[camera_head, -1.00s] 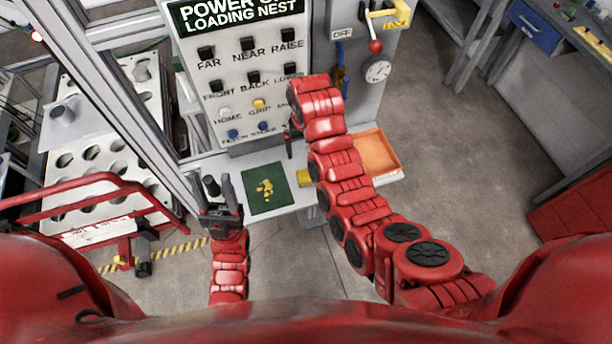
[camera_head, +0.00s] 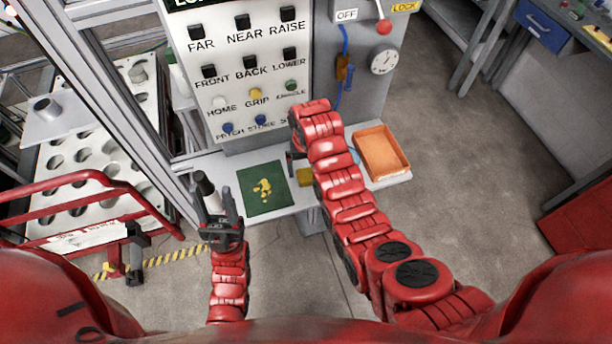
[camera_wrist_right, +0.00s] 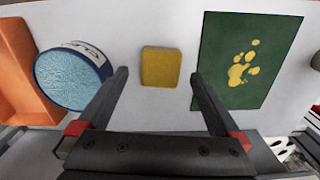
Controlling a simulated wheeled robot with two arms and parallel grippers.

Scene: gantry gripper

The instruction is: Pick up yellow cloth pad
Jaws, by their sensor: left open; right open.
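The yellow cloth pad (camera_head: 304,177) lies on the light shelf, right of the green mat, in the head view. In the right wrist view the pad (camera_wrist_right: 160,67) lies flat, roughly centred beyond my fingertips. My right gripper (camera_wrist_right: 158,76) is open, with one finger on each side of the pad's image and nothing held; I cannot tell its height above the shelf. In the head view my right arm hides most of that gripper.
The green mat (camera_head: 256,203) bears yellow marks. A round blue-topped container (camera_wrist_right: 70,78) stands left of the pad in the wrist view, near an orange tray (camera_head: 381,152). The button panel (camera_head: 250,75) rises behind the shelf. Open floor lies to the right.

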